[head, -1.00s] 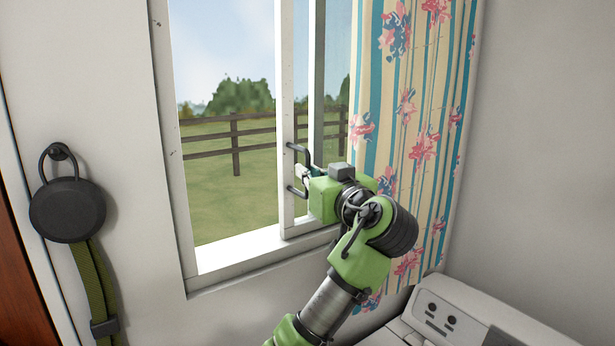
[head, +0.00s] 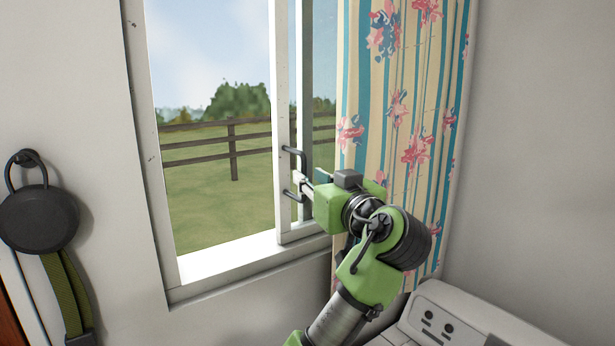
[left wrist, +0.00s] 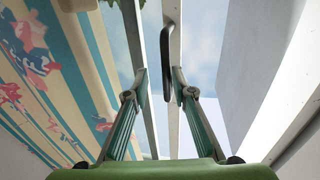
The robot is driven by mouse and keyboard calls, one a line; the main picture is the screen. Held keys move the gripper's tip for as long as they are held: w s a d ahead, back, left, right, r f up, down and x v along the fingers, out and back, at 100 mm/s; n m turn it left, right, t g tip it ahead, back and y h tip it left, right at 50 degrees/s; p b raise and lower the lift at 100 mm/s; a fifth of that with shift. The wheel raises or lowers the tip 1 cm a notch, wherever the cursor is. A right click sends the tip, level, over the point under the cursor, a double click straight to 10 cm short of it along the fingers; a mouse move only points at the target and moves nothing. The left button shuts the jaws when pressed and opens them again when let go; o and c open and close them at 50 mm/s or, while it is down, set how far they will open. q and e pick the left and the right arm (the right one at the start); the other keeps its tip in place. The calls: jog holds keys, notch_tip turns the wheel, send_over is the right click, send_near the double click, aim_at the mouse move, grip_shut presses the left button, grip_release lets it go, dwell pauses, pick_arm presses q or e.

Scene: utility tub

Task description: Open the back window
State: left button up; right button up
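The window (head: 152,190) has a white frame, with clear outdoors showing through its left part. A white upright sash (head: 283,110) stands right of the middle and carries a black bow handle (head: 302,160). In the left wrist view the handle (left wrist: 167,60) is a dark bar on the white sash (left wrist: 175,100). My left gripper (head: 306,186) is at the handle's lower end, from the right. Its two fingers (left wrist: 159,74) are apart, with the handle between them or just beyond; contact cannot be told. My right gripper is not in view.
A striped floral curtain (head: 405,120) hangs close to the right of my left gripper. A white appliance-like unit (head: 450,310) is below right. A black round holder with a green strap (head: 40,218) hangs on the wall at left. The white sill (head: 225,262) is clear.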

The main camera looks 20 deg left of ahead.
pick_arm(q)
jog(key=v, duration=0.9)
jog(key=shift+s, duration=0.45)
